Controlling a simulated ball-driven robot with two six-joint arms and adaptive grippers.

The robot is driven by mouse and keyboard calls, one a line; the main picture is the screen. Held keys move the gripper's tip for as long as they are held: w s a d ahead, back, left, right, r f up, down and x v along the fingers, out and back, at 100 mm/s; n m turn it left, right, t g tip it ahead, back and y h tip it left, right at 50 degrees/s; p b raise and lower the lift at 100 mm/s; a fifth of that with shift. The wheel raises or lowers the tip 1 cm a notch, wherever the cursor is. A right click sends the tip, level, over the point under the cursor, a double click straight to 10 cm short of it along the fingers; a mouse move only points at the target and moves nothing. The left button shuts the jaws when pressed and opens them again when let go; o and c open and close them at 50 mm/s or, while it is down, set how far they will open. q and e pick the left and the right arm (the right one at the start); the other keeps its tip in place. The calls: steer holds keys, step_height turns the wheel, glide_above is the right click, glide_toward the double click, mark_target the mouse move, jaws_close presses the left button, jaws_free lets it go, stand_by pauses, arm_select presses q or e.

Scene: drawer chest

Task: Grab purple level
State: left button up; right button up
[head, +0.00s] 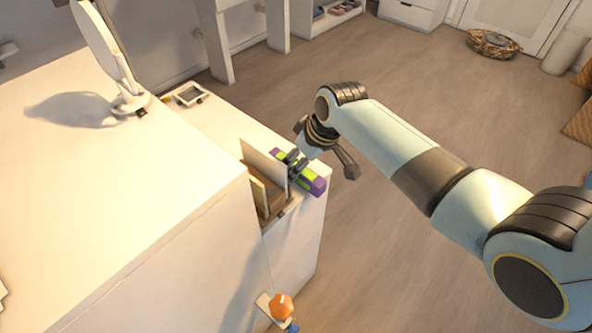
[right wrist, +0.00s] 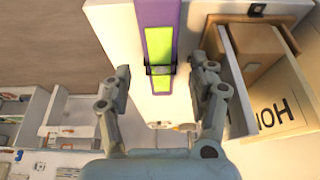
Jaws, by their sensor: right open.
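The purple level (head: 318,187), a long purple bar with bright green panels, lies on the white top of the lower chest section, near its right edge. In the right wrist view the level (right wrist: 158,42) runs down from the top edge, and its near end lies between the lines of my two fingers. My right gripper (head: 298,164) is at the level in the head view and covers part of it. In the right wrist view the gripper (right wrist: 160,72) is open, with one finger on each side and a gap to the level. My left gripper is out of view.
An open compartment with brown boxes (right wrist: 274,50) is beside the level. A taller white cabinet (head: 130,190) fills the left, bearing a round white stand mirror or lamp (head: 105,50). A small frame (head: 190,94) lies farther back. An orange object (head: 281,306) is low in front.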

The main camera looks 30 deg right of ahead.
steer(key=shift+x, duration=1.55)
steer(key=shift+r, duration=0.1)
steer(key=shift+c, duration=0.4)
steer(key=c, duration=1.1)
jaws_close()
steer(key=shift+r, duration=0.1)
